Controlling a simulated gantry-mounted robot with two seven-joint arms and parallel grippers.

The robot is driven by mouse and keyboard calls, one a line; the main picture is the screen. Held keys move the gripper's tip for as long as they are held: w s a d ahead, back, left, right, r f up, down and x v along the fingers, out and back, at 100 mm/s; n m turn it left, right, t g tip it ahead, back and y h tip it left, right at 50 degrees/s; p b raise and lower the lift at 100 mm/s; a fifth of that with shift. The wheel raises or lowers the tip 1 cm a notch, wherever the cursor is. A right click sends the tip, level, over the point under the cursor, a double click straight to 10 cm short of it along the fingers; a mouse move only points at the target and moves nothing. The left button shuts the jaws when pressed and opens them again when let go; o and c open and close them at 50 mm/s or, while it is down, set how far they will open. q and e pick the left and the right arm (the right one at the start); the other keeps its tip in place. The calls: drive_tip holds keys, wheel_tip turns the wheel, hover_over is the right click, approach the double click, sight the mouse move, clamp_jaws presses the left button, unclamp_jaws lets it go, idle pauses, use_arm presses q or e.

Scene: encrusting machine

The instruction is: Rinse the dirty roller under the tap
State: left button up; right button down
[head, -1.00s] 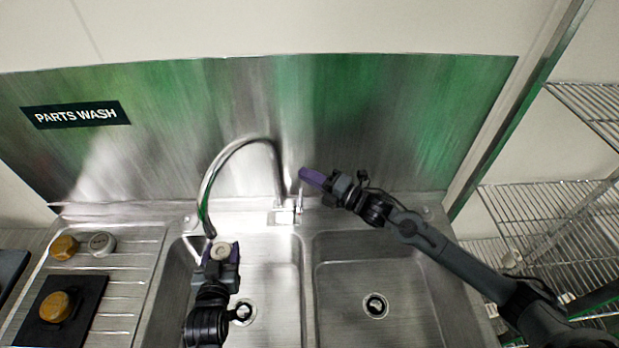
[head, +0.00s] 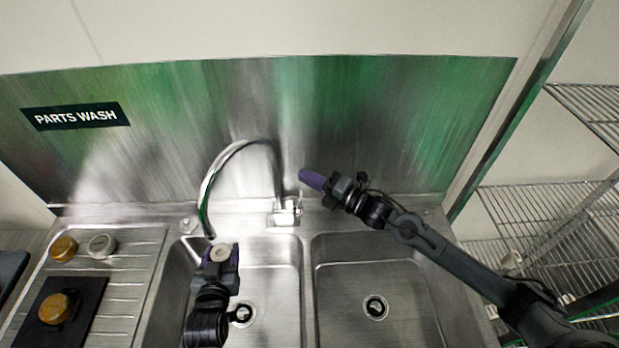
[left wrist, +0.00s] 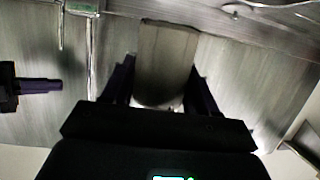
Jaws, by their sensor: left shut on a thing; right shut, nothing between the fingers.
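My left gripper (head: 218,262) is shut on a roller (head: 221,253), held over the left basin just below the end of the curved tap (head: 206,195). The roller's round end looks pale in the head view. In the left wrist view its grey side (left wrist: 165,62) shows between the two dark fingers. I cannot make out a water stream or dirt on it. My right gripper (head: 312,179) is shut and empty, its purple fingertips beside and above the tap's base and lever (head: 287,211). It also shows in the left wrist view (left wrist: 40,86).
On the drainboard (head: 125,285) at left stand an orange-brown roller (head: 63,248) and a grey one (head: 102,245). Another orange-brown roller (head: 56,308) stands on a black mat (head: 88,298). The right basin (head: 345,285) is empty. Wire shelves (head: 530,205) stand at right.

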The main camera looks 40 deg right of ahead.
use_arm(q)
drive_tip(key=shift+r, duration=0.1)
drive_tip(key=shift+s+r+p, duration=0.2)
drive_tip(key=shift+s+p, duration=0.3)
drive_tip(key=shift+p, duration=0.2)
drive_tip(key=s+p, duration=0.2)
drive_tip(key=s+r+p, duration=0.1)
drive_tip(key=shift+s+a, duration=0.1)
drive_tip(key=shift+a, duration=0.15)
drive_tip(key=p, duration=0.6)
approach(228, 261)
drive_tip(key=shift+s+d+f, duration=0.1)
drive_tip(key=shift+s+d, duration=0.2)
drive_tip(key=shift+d, duration=0.5)
drive_tip(key=shift+s+d+f, duration=0.1)
drive_tip(key=shift+s+d, duration=0.2)
drive_tip(key=shift+d, duration=0.55)
